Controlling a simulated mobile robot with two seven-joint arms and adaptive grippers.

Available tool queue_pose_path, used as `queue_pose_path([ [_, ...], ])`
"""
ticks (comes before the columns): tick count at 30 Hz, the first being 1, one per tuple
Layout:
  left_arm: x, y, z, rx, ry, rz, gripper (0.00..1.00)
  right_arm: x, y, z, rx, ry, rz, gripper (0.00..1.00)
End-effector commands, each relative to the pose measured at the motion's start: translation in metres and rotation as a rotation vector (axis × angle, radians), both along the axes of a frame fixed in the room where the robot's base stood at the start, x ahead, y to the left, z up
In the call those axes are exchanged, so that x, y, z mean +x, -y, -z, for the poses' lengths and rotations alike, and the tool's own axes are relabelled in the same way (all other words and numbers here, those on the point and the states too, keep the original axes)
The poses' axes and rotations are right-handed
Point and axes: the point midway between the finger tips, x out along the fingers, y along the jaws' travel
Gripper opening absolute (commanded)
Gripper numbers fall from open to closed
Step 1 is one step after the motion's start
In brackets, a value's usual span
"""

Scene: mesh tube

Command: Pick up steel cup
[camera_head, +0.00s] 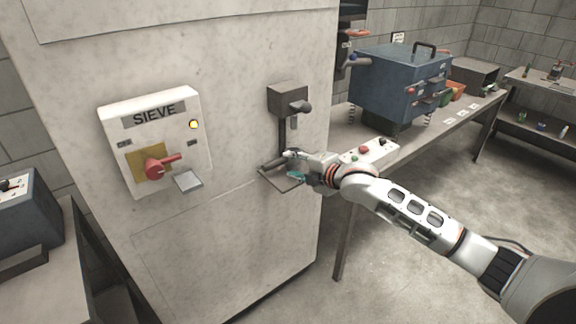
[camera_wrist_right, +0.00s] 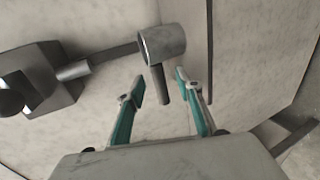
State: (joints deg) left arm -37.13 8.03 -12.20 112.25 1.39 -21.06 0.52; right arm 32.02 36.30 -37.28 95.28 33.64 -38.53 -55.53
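The steel cup (camera_wrist_right: 165,44) is a small grey cylinder with a short dark handle in the right wrist view. Its handle points toward my right gripper (camera_wrist_right: 160,84) and shows between the two teal fingertips, with gaps on both sides. In the head view the cup (camera_head: 273,164) is small and partly unclear, at a small ledge on the front of the large pale cabinet. My right gripper (camera_head: 291,165) is open there, its fingers pointing left toward the cup. My left gripper is not in view.
A grey dispenser box with a knob (camera_head: 288,99) is on the cabinet (camera_head: 232,60) above the ledge (camera_head: 283,181). A SIEVE panel (camera_head: 155,140) with a red switch is to the left. A bench with a blue machine (camera_head: 395,85) stands behind my right arm.

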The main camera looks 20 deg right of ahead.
Motion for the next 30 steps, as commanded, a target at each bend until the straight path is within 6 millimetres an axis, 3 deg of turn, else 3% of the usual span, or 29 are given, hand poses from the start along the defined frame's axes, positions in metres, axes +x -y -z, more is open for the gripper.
queue_pose_path([
  [9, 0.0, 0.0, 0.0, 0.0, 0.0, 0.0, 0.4, 0.036, -0.012, 0.009, 0.002, 0.0, 0.001, 0.35],
  [18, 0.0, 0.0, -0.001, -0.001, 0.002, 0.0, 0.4, 0.04, -0.013, 0.01, 0.0, 0.001, 0.0, 0.35],
  [19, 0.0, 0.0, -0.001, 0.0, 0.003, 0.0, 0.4, 0.04, -0.013, 0.01, 0.0, 0.001, 0.0, 0.33],
  [23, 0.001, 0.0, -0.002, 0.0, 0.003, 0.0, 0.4, 0.04, -0.013, 0.01, 0.0, 0.001, 0.0, 0.0],
  [30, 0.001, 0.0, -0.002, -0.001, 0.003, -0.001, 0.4, 0.04, -0.013, 0.009, 0.002, 0.002, 0.0, 0.0],
])
